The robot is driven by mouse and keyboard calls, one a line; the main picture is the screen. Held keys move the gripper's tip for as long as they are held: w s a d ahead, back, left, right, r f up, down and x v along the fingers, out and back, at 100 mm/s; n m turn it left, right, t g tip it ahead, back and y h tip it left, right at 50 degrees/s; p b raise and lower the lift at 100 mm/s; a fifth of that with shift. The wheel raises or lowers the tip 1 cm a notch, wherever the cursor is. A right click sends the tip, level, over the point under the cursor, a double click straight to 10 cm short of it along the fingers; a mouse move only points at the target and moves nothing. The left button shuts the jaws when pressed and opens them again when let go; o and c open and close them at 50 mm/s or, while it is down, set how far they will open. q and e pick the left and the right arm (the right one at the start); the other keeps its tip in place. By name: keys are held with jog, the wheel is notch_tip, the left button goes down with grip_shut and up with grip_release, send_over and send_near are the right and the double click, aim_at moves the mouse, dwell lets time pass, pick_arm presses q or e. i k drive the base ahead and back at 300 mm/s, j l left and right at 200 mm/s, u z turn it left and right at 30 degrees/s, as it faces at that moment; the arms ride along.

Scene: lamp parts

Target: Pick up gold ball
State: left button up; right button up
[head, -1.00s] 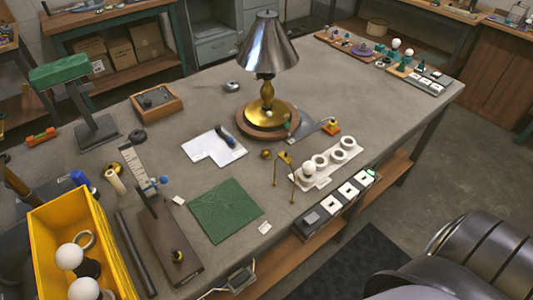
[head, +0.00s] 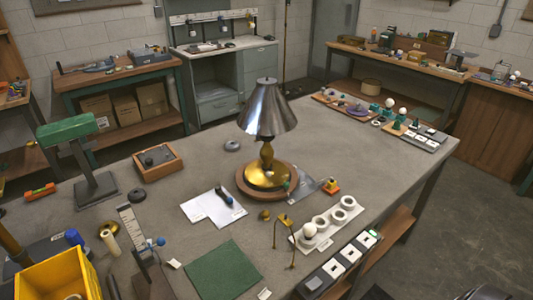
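A small gold ball (head: 265,215) sits on the grey workbench (head: 185,165), just in front of the lamp's round wooden base. The lamp (head: 267,110) stands upright with a metal shade and a brass stem and foot. A thin gold bent stand (head: 285,222) is just right of the ball. Neither of my grippers is in view. Only a dark part of my own body shows at the bottom right edge.
A white holder with rings and a white ball (head: 309,230) lies to the right. A green mat (head: 222,271), white papers (head: 205,209) and a yellow bin (head: 55,279) share the bench.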

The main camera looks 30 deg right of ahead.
aim_at(265, 214)
jog(key=k+l+z, duration=0.1)
jog(key=l+z, duration=0.75)
jog(key=k+l, duration=0.05)
jog(key=l, duration=0.05)
